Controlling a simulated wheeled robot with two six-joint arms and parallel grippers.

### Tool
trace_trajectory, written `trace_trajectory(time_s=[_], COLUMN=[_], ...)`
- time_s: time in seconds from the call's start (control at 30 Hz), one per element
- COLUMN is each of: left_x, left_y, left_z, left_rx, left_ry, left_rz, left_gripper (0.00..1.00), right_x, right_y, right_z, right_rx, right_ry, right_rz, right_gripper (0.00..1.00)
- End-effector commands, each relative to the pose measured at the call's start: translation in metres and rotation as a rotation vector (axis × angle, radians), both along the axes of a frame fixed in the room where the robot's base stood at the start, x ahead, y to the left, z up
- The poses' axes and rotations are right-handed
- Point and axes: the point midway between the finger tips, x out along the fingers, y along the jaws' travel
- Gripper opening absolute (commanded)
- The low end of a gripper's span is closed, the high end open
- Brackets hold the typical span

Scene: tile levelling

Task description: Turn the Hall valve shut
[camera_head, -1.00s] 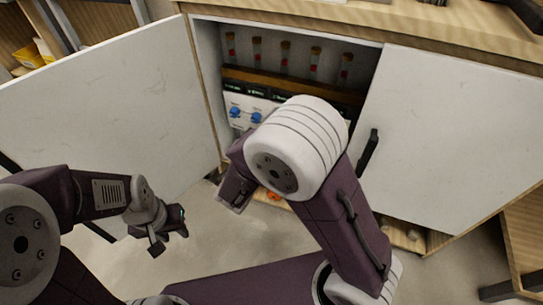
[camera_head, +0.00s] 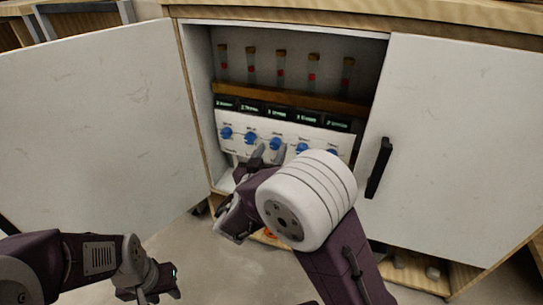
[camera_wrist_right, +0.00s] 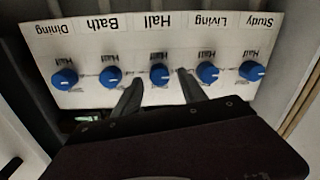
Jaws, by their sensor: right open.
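A white panel (camera_head: 238,122) inside the open cabinet carries a row of blue knobs. In the right wrist view the labels are upside down, and the middle knob, the Hall valve (camera_wrist_right: 160,75), sits under the label Hall. The Hall valve also shows in the head view (camera_head: 275,144). My right gripper (camera_head: 269,155) is open in front of the panel. In the right wrist view its two fingers (camera_wrist_right: 160,90) lie on either side of the Hall knob; contact cannot be told. My left gripper (camera_head: 160,287) hangs low at the left, away from the cabinet, its jaws unclear.
The Bath knob (camera_wrist_right: 111,76) and the Living knob (camera_wrist_right: 207,73) flank the Hall knob closely. Small displays and several glass tubes with red floats (camera_head: 281,68) are above the panel.

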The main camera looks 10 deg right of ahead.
Motion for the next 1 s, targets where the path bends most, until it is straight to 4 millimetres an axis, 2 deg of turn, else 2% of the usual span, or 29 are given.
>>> trace_trajectory(time_s=[0.3, 0.47, 0.5, 0.77, 1.0], left_x=[0.0, 0.0, 0.0, 0.0, 0.0], left_y=[0.0001, 0.0, 0.0, 0.0001, 0.0], left_z=[-0.0018, -0.0018, -0.0018, -0.0019, -0.002], left_rx=[0.0, 0.0, 0.0, 0.0, 0.0], left_ry=[0.0, 0.0, 0.0, 0.0, 0.0], left_rz=[0.0, 0.0, 0.0, 0.0, 0.0], left_gripper=[0.36, 0.36, 0.36, 0.36, 0.36], right_x=[0.005, 0.0049, 0.0048, 0.0047, 0.0049], right_y=[-0.003, -0.0029, -0.0029, -0.0028, -0.0023], right_z=[0.0011, 0.001, 0.0009, 0.0007, 0.0006], right_rx=[0.0, 0.0, 0.0, -0.016, -0.114], right_ry=[-0.001, -0.001, 0.0, 0.012, 0.077], right_rz=[0.001, 0.0, 0.001, 0.001, 0.001], right_gripper=[0.49, 0.05, 0.0, 0.0, 0.0])
